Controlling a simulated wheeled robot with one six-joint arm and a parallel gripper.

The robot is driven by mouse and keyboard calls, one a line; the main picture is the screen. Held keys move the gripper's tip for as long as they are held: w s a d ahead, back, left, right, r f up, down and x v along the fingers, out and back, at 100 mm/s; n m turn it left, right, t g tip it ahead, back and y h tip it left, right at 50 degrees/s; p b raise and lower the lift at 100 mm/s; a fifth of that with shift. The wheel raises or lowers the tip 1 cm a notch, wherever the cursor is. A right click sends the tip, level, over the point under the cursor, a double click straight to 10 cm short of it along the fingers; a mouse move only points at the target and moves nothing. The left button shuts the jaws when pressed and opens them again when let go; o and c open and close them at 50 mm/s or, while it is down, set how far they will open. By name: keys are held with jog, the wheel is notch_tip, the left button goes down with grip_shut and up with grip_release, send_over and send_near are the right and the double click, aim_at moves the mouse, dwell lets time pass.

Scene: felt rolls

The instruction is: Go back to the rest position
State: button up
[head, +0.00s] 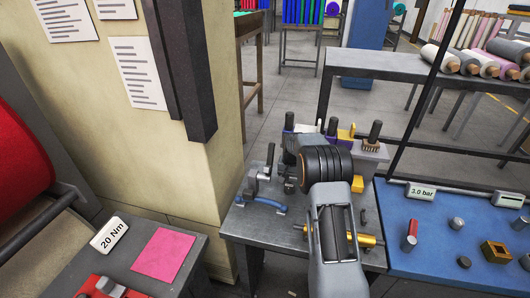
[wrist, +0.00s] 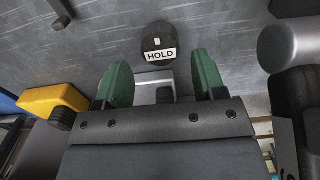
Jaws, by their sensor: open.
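A blue bench (head: 430,262) with small parts is at right. A pink square (head: 163,256) lies on the left table. A dark post (head: 425,85) rises at right.

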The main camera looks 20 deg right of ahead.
jog(key=s+a+r+n+t, duration=0.1)
jog(key=s+a+r, duration=0.2)
jog(key=s+r, duration=0.35)
jog(key=s+a+r+n+t, duration=0.1)
jog(key=s+a+r, duration=0.3)
jog(key=r, duration=0.5)
jog(key=s+a+r+n+t, duration=0.1)
jog(key=s+a+n, duration=0.1)
jog(key=s, duration=0.7)
jog(key=s+a+r+n+t, duration=0.1)
jog(key=s+a, duration=0.2)
jog(key=s, duration=0.7)
jog(key=shift+s+r+n, duration=0.25)
jog(key=shift+n, duration=0.15)
